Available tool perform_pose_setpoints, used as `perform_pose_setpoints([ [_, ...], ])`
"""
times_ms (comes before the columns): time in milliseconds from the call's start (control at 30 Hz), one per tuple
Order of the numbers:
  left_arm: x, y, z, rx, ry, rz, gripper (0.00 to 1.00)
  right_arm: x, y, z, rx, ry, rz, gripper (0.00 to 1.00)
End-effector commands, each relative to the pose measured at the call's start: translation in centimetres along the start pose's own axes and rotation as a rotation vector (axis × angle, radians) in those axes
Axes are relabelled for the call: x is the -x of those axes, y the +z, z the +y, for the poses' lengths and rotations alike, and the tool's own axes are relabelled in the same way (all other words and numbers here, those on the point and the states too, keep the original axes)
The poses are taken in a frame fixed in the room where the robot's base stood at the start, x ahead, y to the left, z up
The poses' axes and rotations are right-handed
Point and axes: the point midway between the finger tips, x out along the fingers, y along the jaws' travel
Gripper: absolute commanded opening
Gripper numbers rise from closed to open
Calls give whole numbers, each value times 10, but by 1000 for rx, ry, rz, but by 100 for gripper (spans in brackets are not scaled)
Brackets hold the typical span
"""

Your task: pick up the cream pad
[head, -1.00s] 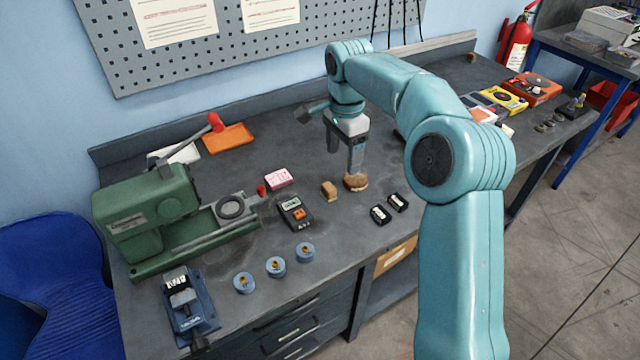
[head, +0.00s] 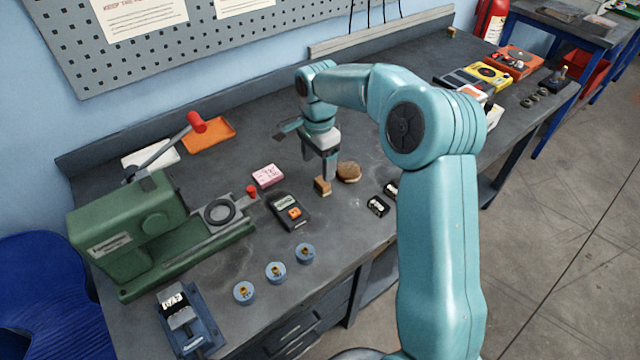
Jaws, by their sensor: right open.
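My right gripper (head: 319,166) is open and points down, with nothing seen between its fingers. It is just above or behind a small tan block (head: 322,187) on the bench; how high it hangs is hard to tell. A round brown piece (head: 348,172) lies just right of the fingers. A pale, flat cream-white piece (head: 150,155) lies at the back left, partly hidden behind the green machine. It is the palest flat thing here, but I cannot tell for sure which thing is the cream pad. My left gripper is not in view.
A pink pad (head: 267,175) and a dark meter (head: 288,210) lie left of the gripper. The green machine (head: 130,230) with its red-tipped lever and an orange tray (head: 208,134) are further left. Several blue round pieces (head: 275,272) stand near the front edge. The back middle of the bench is clear.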

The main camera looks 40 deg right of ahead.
Motion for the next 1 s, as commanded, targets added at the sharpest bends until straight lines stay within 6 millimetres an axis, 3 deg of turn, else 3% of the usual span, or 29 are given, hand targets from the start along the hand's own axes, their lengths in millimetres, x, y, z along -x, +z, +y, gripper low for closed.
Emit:
perform_pose_setpoints([
  [600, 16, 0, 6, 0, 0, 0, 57, -76, 4, -3, 0, 1, 1, 74],
  [867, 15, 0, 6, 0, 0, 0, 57, -79, 4, -4, 0, 0, 1, 74],
  [1000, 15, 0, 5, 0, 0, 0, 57, -79, 4, -4, 0, 0, 1, 29],
])
